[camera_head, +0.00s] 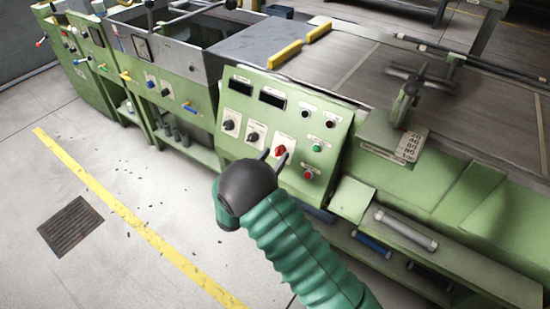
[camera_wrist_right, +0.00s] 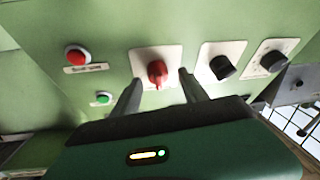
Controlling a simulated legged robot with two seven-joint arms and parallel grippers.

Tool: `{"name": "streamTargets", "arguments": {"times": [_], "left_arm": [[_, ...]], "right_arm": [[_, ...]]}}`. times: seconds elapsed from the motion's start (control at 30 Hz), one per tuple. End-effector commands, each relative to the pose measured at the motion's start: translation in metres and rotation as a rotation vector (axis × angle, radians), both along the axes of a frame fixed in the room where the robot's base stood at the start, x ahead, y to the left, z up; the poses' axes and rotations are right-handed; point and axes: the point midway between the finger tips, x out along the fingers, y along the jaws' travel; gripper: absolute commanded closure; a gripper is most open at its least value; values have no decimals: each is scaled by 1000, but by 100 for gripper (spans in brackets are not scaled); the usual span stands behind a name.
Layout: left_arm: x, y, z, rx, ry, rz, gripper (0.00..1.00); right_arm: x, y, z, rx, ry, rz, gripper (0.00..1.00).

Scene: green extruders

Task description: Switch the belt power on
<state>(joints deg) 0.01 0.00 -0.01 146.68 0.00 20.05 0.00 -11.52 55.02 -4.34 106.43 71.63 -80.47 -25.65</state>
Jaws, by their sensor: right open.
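The green control panel (camera_head: 325,122) carries a red rotary knob (camera_head: 279,151) on a white plate, with black knobs to its left and round push buttons to its right. My right gripper (camera_head: 274,156) is at the panel in front of the red knob, its fingers apart. In the right wrist view the red knob (camera_wrist_right: 157,72) shows just beyond and between the two open fingertips (camera_wrist_right: 160,78). I cannot tell whether the fingers touch it. A black knob (camera_wrist_right: 222,67) is right of the fingers there. My left gripper is not in view.
A green button (camera_head: 317,147) and a red button (camera_head: 308,174) sit close to the red knob. A handle fixture (camera_head: 407,100) stands on the machine to the right. A shelf with a clear tube (camera_head: 405,229) is below.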

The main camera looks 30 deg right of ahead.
Motion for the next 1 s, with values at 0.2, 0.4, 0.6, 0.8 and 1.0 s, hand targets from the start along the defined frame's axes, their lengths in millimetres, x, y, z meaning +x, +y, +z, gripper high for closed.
{"name": "streamTargets", "arguments": {"times": [0.2, 0.4, 0.6, 0.8, 1.0], "left_arm": [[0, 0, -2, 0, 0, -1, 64], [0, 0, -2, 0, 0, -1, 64], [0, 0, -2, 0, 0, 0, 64], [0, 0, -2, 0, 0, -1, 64], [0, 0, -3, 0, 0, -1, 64]], "right_arm": [[5, -10, 1, -1, 0, -1, 49], [5, -9, 1, -1, 0, 0, 54], [5, -9, 1, -1, 0, 0, 80], [6, -9, 0, 0, 0, 1, 100], [6, -9, 0, 2, -4, -1, 100]]}}
